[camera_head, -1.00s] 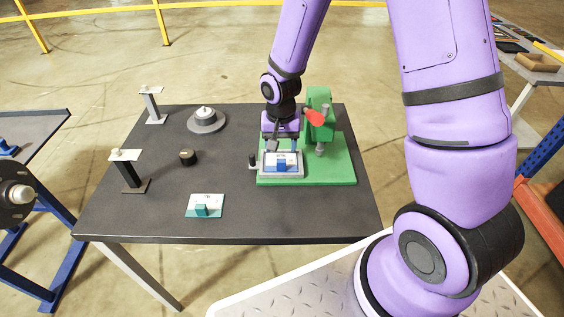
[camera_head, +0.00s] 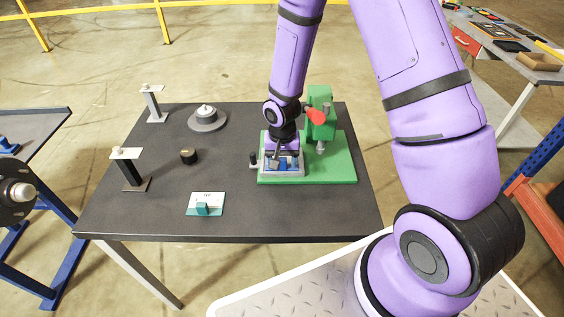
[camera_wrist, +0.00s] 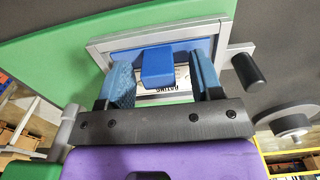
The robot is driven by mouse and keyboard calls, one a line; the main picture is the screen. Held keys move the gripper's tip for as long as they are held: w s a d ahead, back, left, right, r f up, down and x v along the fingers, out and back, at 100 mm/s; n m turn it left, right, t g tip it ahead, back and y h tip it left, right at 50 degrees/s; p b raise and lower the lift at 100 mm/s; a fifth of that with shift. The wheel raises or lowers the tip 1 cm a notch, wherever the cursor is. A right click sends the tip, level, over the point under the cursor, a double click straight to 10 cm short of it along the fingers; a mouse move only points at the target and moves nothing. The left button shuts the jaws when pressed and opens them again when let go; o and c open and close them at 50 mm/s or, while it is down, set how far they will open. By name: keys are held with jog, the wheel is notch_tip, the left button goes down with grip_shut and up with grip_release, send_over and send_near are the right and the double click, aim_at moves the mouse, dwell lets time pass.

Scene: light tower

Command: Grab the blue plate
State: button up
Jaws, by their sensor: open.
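The blue plate (camera_wrist: 205,45) lies in a grey vise-like frame (camera_head: 296,172) on the green base of a fixture. It has a raised blue block (camera_wrist: 157,66) as a handle and a white label with dark lettering. My gripper (camera_wrist: 163,80) is open, with one blue finger pad on each side of the block. In the wrist view there are gaps between the pads and the block. In the head view my gripper (camera_head: 281,160) is low over the frame and hides much of the plate.
A green upright with a red knob (camera_head: 316,116) stands close behind and right of my gripper. A black crank handle (camera_wrist: 249,73) sticks out from the frame. A teal-block plate (camera_head: 205,205), a black knob (camera_head: 188,156), a grey round fixture (camera_head: 207,118) and two stands occupy the table's left.

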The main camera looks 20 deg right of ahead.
jog(key=c, duration=1.1)
jog(key=shift+r, duration=0.15)
